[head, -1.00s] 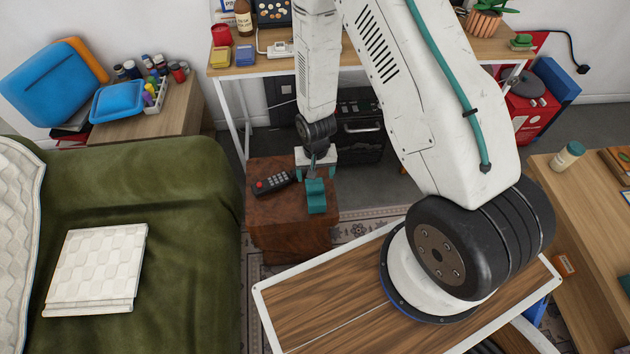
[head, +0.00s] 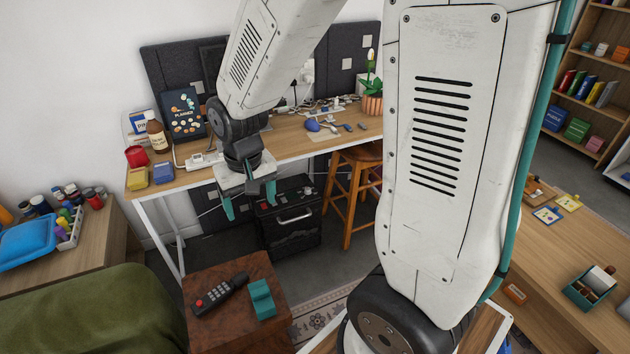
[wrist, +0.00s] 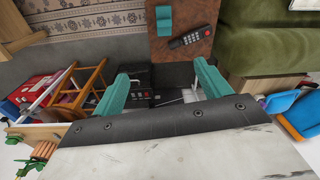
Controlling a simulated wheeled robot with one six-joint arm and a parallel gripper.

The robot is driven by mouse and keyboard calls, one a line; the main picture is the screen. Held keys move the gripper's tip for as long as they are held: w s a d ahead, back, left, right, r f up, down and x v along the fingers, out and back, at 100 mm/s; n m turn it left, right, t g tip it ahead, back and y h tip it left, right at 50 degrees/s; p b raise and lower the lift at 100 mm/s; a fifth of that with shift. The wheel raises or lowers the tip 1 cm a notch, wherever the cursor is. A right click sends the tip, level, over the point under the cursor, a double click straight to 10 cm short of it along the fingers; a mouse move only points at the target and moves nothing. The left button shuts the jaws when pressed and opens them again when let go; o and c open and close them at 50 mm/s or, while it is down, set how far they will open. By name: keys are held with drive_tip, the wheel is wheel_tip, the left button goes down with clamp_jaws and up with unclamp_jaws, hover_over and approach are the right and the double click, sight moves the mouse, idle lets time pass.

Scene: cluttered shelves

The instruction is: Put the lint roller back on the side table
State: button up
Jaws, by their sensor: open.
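A small teal object (head: 262,299) lies on the right part of the brown wooden side table (head: 265,268), and it also shows at the top of the wrist view (wrist: 164,20). It may be the lint roller, but I cannot tell its kind for sure. My gripper (head: 250,203) is open, with its teal fingers apart and nothing between them. In the wrist view the two fingers (wrist: 161,70) are spread, apart from the teal object.
A black remote (head: 213,298) with a red button lies left of the teal object. The desk (head: 290,148) carries bottles, a planner and small items. A black case (head: 288,222) and a wooden stool (head: 352,190) stand below. A green bed (head: 90,315) is at the left.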

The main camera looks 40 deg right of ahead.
drive_tip(key=s+d+r+n, duration=0.1)
drive_tip(key=s+r, duration=1.5)
drive_tip(key=s, duration=0.3)
drive_tip(key=shift+d+n+t, duration=0.15)
drive_tip(key=shift+n+t, duration=0.15)
drive_tip(key=shift+n, duration=0.1)
